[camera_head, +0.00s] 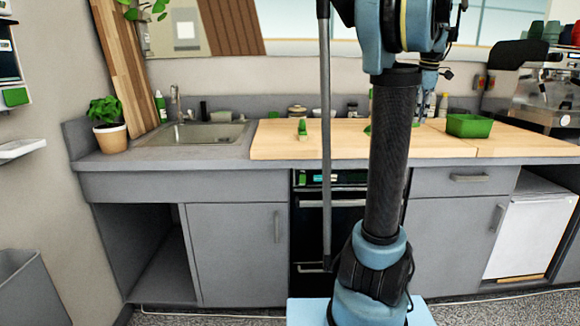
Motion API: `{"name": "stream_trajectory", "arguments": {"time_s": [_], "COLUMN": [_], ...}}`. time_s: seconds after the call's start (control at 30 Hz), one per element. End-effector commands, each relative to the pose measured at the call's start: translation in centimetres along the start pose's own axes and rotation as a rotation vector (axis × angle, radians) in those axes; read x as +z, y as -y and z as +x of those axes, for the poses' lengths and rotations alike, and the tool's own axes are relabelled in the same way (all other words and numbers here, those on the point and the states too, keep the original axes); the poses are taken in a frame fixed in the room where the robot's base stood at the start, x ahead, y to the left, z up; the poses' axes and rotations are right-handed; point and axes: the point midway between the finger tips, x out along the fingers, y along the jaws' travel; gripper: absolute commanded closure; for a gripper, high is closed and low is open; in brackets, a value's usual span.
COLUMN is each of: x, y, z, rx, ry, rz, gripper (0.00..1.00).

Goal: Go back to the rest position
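My arm rises through the right half of the head view, in front of the wooden worktop (272,142). Its blue and black upper links reach the top edge of the picture. A further blue link comes down behind the dark arm tube, above the worktop. My gripper's fingers cannot be made out; they are hidden behind the arm or too small to tell. No held thing shows. A panini toaster cannot be made out.
A green tray (469,126) stands on the worktop right of my arm. A small green object (302,129) lies to its left. A sink (202,133) and potted plant (107,122) are further left. A coffee machine (548,92) stands far right. A bin (30,290) is front left.

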Motion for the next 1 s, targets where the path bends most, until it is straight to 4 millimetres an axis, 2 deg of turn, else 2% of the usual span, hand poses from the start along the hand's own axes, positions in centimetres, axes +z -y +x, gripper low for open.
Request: {"name": "stream_trajectory", "arguments": {"time_s": [0.17,0.3,0.5,0.8,1.0], "x": [-4.2,-7.8,-12.3,-17.0,-18.9], "y": [3.3,7.0,12.8,22.2,28.5], "z": [1.8,3.9,7.5,13.9,18.9], "rx": [-0.003,-0.005,-0.005,0.001,0.008], "ry": [0.001,0.004,0.008,0.013,0.013], "rz": [0.136,0.29,0.516,0.854,1.077], "gripper": [0.62,0.62,0.62,0.62,0.62]}}
